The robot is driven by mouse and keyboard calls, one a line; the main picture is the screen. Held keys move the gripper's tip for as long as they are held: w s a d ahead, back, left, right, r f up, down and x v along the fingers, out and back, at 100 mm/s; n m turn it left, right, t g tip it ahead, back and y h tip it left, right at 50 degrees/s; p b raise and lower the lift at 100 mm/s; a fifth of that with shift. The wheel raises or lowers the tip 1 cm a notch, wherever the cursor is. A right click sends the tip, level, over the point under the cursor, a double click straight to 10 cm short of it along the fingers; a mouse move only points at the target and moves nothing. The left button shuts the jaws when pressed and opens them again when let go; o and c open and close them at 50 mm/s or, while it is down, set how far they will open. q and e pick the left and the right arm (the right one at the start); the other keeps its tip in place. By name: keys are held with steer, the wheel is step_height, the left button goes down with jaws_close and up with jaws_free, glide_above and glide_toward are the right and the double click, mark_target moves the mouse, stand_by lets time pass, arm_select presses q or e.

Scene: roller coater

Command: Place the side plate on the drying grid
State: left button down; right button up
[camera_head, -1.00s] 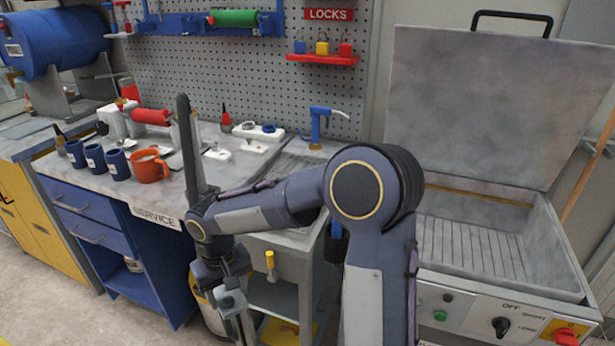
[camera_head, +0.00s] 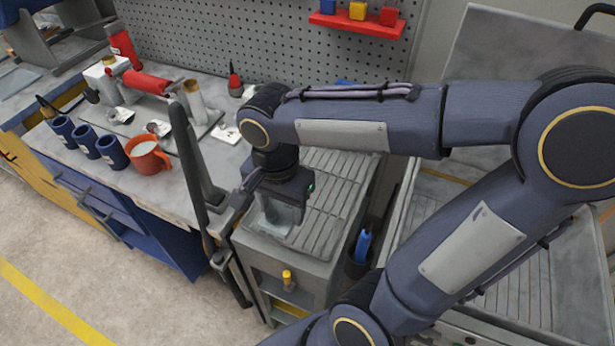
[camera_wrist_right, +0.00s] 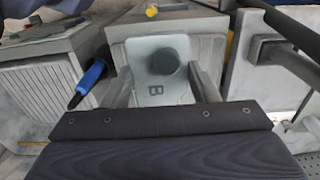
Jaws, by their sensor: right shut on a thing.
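The side plate (camera_wrist_right: 155,84) is a pale grey plate marked "B" with a dark round boss. My right gripper (camera_wrist_right: 166,72) is shut on it, a finger at either side. In the head view the right gripper (camera_head: 272,203) points down at the front of the slatted grey drying grid (camera_head: 335,185), on top of a small grey cabinet. The plate (camera_head: 277,218) shows partly below the gripper, over the grid's front left part. I cannot tell whether it touches the grid. My left gripper is not in view.
A dark upright bar (camera_head: 192,160) stands just left of the gripper. An orange mug (camera_head: 147,157) and several blue cups stand on the bench at left. A blue-handled tool (camera_head: 363,246) hangs right of the cabinet. The open washer basin (camera_head: 520,285) is at right.

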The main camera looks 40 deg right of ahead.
steer(key=w+d+f, duration=0.2)
steer(key=d+f, duration=0.1)
steer(key=w+d+f+p, duration=0.1)
steer(key=w+d+f, duration=0.1)
steer(key=d+f, duration=0.1)
steer(key=w+d+f+p, duration=0.1)
steer(key=w+d+f, duration=0.1)
steer(key=d+f, duration=0.1)
steer(key=shift+w+d, duration=0.4)
steer(key=shift+d, duration=0.1)
step_height(320, 180, down, 3)
steer(key=shift+w+f, duration=0.1)
steer(key=shift+f, duration=0.05)
steer(key=shift+f+b, duration=0.25)
steer(key=shift+b, duration=0.05)
steer(key=o, duration=1.1)
steer(key=shift+r, duration=0.15)
steer(key=shift+c, duration=0.2)
